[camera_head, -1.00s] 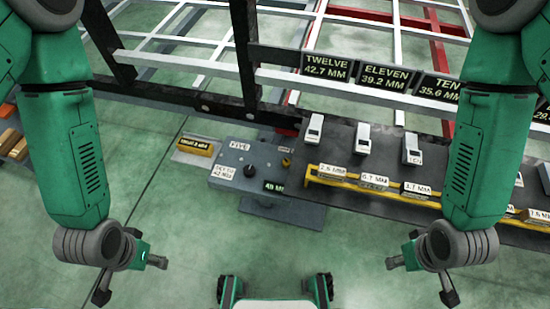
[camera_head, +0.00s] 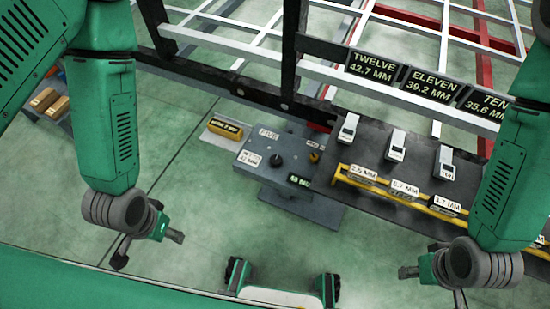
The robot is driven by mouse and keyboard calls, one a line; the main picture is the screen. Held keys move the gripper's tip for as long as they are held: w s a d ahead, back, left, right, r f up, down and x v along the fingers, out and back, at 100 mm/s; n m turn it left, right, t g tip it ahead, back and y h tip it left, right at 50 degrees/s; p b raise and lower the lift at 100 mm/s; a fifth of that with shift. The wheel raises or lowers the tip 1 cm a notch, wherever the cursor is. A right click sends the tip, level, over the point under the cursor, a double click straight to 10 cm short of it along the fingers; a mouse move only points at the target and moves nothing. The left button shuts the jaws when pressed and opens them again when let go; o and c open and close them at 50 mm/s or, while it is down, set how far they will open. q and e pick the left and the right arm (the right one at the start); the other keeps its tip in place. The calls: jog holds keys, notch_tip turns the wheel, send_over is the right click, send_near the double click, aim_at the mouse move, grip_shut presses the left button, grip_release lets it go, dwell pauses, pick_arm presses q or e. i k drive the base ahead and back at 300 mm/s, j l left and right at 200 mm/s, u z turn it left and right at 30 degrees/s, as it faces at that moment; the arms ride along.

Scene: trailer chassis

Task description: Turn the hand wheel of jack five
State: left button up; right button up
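Jack five (camera_head: 262,172) is a grey box on a grey base in the middle of the view, with a label reading FIVE. A small dark round knob (camera_head: 276,160), which may be its hand wheel, sits on its top. A smaller yellowish knob (camera_head: 314,157) is to its right. A dark display (camera_head: 299,181) with green digits is on the front right edge. My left gripper (camera_head: 147,250) is open and empty, left of and nearer than the jack. My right gripper (camera_head: 433,285) is open and empty at the lower right, apart from the jack.
A yellow block on a pale plate (camera_head: 225,128) lies left of the jack. A dark bench (camera_head: 375,185) with several grey-white devices and a yellow rail extends right. The chassis frame (camera_head: 255,90) with number signs crosses behind.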

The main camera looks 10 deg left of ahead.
aim_at(276, 160)
jog(key=i+j+z, duration=0.2)
jog(key=z, duration=0.3)
jog(key=i+j+z, duration=0.3)
jog(key=z, duration=0.15)
